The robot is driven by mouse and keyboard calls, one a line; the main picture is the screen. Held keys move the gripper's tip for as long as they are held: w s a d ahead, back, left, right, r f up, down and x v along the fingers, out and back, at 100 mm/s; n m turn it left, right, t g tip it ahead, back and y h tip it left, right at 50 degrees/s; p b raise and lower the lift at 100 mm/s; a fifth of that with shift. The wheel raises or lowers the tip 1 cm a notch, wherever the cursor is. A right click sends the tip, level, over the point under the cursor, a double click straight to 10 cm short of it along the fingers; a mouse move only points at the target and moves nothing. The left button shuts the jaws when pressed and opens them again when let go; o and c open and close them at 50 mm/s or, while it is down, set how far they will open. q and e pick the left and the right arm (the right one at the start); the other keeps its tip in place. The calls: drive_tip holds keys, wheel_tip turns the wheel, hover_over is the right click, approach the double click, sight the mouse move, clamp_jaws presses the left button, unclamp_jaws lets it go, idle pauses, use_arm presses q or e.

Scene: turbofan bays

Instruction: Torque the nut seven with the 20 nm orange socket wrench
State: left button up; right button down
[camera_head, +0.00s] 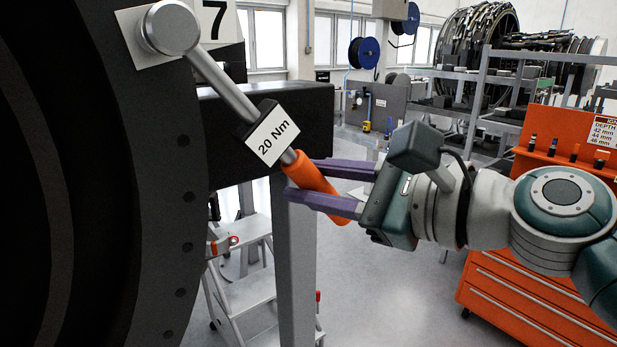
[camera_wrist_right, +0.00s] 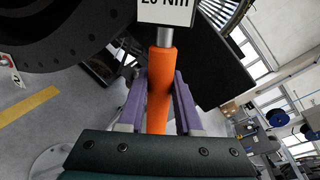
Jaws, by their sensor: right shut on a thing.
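The 20 Nm socket wrench (camera_head: 235,96) has a round silver head, a metal shaft with a white "20 Nm" label, and an orange handle. The wrench slants down to the right. My right gripper (camera_head: 288,178) has its purple fingers on either side of the orange handle and is shut on it. In the right wrist view the orange handle (camera_wrist_right: 160,85) stands between the purple fingers. My left gripper is not in view.
The large dark engine ring (camera_head: 150,200) fills the left side. A dark beam on a grey post (camera_head: 296,265) stands behind the wrench. A stepladder (camera_head: 245,290) is below. An orange tool cabinet (camera_head: 520,290) stands at the right. Grey floor lies open between.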

drive_tip(key=shift+a, duration=0.1)
drive_tip(key=shift+s+a+f+m, duration=0.5)
drive_tip(key=shift+a+m, duration=0.05)
drive_tip(key=shift+m, duration=0.05)
drive_tip(key=shift+y, duration=0.3)
drive_tip(key=shift+s+a+f+b, duration=0.1)
drive_tip(key=shift+a+b, duration=0.05)
drive_tip(key=shift+b, duration=0.15)
drive_tip(key=shift+w+d+r, duration=0.25)
drive_tip(key=shift+d+r, duration=0.05)
drive_tip(key=s+d+p, duration=0.2)
drive_tip(key=s+d, duration=0.1)
drive_tip(key=s, duration=0.2)
drive_tip(key=shift+d+p, duration=0.25)
drive_tip(key=shift+p, duration=0.05)
idle(0.5)
